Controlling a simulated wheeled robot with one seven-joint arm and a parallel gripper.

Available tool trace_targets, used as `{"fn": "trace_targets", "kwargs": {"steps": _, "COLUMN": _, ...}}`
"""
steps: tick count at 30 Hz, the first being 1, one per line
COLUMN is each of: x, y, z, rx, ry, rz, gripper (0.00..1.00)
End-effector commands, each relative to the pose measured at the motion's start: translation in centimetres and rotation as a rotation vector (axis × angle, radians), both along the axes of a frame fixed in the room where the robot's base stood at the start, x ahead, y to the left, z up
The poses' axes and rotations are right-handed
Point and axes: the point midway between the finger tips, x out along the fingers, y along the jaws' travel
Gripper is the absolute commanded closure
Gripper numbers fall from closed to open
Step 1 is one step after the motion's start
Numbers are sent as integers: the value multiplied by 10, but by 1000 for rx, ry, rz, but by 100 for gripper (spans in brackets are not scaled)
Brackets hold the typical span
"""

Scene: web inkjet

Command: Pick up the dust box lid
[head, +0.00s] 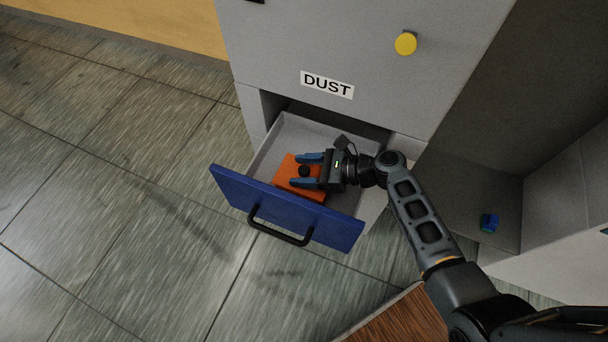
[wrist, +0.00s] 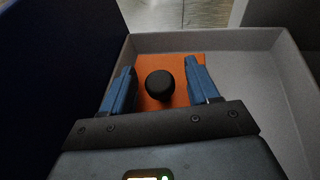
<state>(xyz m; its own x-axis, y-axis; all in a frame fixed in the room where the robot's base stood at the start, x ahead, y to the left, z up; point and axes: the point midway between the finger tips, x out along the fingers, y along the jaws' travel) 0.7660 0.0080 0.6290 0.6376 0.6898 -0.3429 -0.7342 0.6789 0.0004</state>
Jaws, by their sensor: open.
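The dust box lid is an orange, flat, square-looking piece (head: 287,175) with a round black knob (head: 305,171). It lies inside the open drawer (head: 268,148) under the DUST label. My gripper (head: 300,170) is over the lid, its blue fingers open on either side of the knob. In the wrist view the black knob (wrist: 160,85) sits between the two fingertips (wrist: 160,70), with a gap on each side. The orange lid (wrist: 182,97) shows behind and around the knob. Part of the lid is hidden by my gripper.
The drawer has a blue front (head: 230,188) with a black handle (head: 280,228). The grey cabinet (head: 350,45) rises behind it, with a yellow round knob (head: 405,43). A small blue-green object (head: 489,222) sits in the recess at right. Tiled floor lies open at left.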

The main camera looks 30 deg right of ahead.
Motion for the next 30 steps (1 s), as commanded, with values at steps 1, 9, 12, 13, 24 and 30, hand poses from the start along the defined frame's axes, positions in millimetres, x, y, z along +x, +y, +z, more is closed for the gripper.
{"fn": "trace_targets", "kwargs": {"steps": 1, "x": 0, "y": 0, "z": 0, "rx": 0, "ry": 0, "rz": 0, "gripper": 40}}
{"fn": "trace_targets", "kwargs": {"steps": 9, "x": 0, "y": 0, "z": 0, "rx": -1, "ry": -1, "rz": 0, "gripper": 62}}
{"fn": "trace_targets", "kwargs": {"steps": 12, "x": 0, "y": 0, "z": 0, "rx": -1, "ry": -1, "rz": 0, "gripper": 71}}
{"fn": "trace_targets", "kwargs": {"steps": 13, "x": 0, "y": 0, "z": 0, "rx": -1, "ry": -1, "rz": 0, "gripper": 74}}
{"fn": "trace_targets", "kwargs": {"steps": 24, "x": 0, "y": 0, "z": 0, "rx": -1, "ry": -1, "rz": 0, "gripper": 98}}
{"fn": "trace_targets", "kwargs": {"steps": 30, "x": 0, "y": -1, "z": 9, "rx": -3, "ry": -3, "rz": 1, "gripper": 98}}
